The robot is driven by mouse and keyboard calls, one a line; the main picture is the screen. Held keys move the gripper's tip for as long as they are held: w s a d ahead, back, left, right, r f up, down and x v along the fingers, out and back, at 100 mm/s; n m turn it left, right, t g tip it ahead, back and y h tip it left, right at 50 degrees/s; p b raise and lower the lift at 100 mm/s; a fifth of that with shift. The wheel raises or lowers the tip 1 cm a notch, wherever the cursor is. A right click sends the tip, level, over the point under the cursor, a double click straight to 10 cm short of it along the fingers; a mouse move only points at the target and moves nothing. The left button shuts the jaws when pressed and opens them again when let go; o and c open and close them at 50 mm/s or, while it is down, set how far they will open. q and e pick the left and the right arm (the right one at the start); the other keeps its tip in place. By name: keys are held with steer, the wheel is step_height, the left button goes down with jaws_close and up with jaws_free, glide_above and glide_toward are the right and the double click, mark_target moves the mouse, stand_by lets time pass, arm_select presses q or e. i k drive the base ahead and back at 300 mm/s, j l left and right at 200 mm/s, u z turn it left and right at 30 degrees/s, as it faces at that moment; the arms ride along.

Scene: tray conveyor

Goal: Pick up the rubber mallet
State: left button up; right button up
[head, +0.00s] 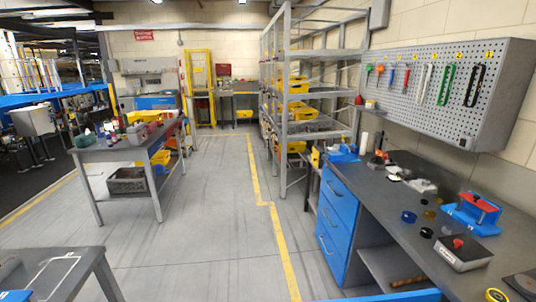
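I cannot clearly make out a rubber mallet in the head view. A small brown, rod-like thing (408,281) lies low under the right workbench, partly hidden, and I cannot tell what it is. Hand tools (421,84) with coloured handles hang on the pegboard (455,60) at the right wall, too small to name surely. Neither my left nor my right gripper is in view.
The right workbench (380,204) holds a blue vise-like fixture (472,214), a grey box with a red button (462,252) and small parts. The floor between (205,215) is clear.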

mark_target(417, 278)
steer(key=z, duration=1.1)
